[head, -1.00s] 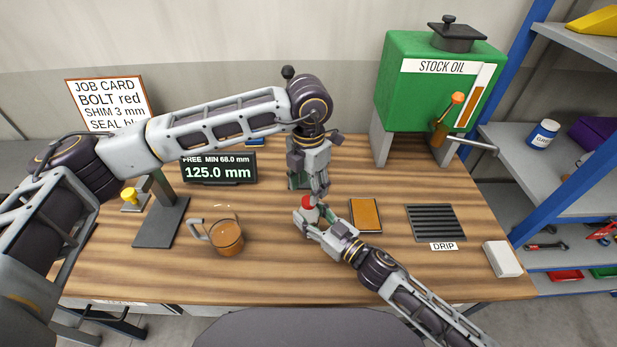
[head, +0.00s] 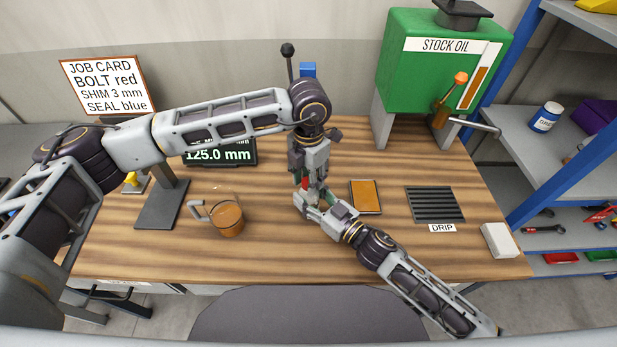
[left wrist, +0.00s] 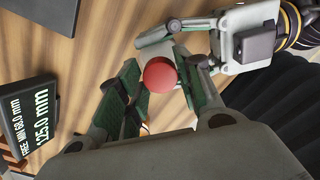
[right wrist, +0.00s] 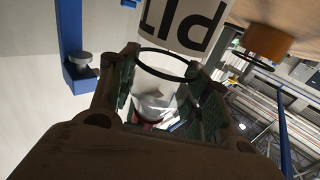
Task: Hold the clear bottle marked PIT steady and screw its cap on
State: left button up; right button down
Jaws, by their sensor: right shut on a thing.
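The red cap (head: 306,183) sits at the top of the bottle, just below my left gripper (head: 309,177). In the left wrist view the cap (left wrist: 160,74) lies between the left fingers (left wrist: 163,82), which are spread around it. The clear bottle (right wrist: 157,88) with an upside-down PIT label and a dark ring shows in the right wrist view. My right gripper (right wrist: 168,95) is shut on it, a finger on each side. In the head view the right gripper (head: 312,200) hides most of the bottle. I cannot tell how far the cap is threaded.
A jug of brown liquid (head: 229,218) stands left of the grippers. An orange-topped pad (head: 365,196), a drip grate (head: 434,204) and a white block (head: 500,240) lie right. A green stock oil tank (head: 440,65) and a display (head: 222,154) stand behind.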

pick_arm(q)
grip_shut()
jog(key=shift+m, duration=2.7)
jog(key=o, duration=0.5)
grip_release()
jog(key=shift+o, duration=0.2)
jog(key=shift+r, duration=0.1)
notch_tip(320, 180, up, 12)
pick_arm(e)
jog(key=c, duration=0.6)
grip_release()
